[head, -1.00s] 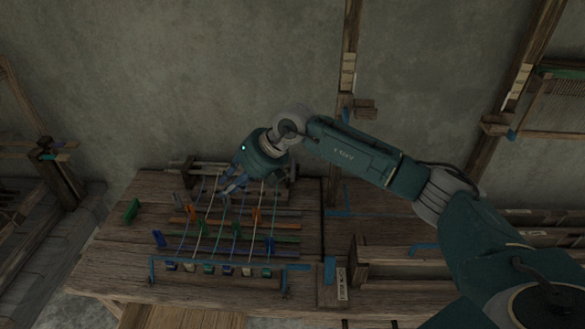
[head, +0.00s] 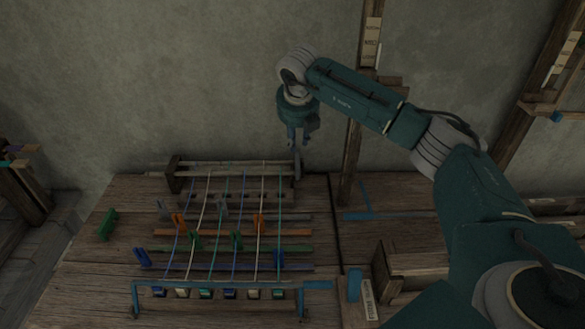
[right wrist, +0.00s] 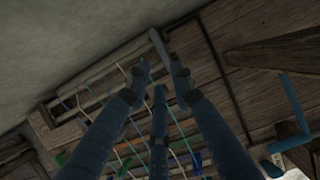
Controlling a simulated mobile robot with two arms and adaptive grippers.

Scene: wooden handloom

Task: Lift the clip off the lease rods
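The lease rods (head: 235,164) are two pale bars across the back of the loom board, with the coloured warp threads running to them. A grey, narrow upright piece, seemingly the clip (head: 298,163), stands at their right end. It shows in the right wrist view (right wrist: 157,44) just beyond the fingertips. My right gripper (head: 298,142) hangs above this piece, pointing down. In the right wrist view its fingers (right wrist: 160,70) are spread with nothing held between them. Whether a fingertip touches the piece cannot be told. My left gripper is not in view.
Several coloured clips, such as an orange one (head: 259,224) and a green one (head: 237,241), sit among the warp threads. A loose green clip (head: 107,224) lies at the left. A blue bar (head: 230,283) runs along the front. A wooden post (head: 352,170) stands right of the gripper.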

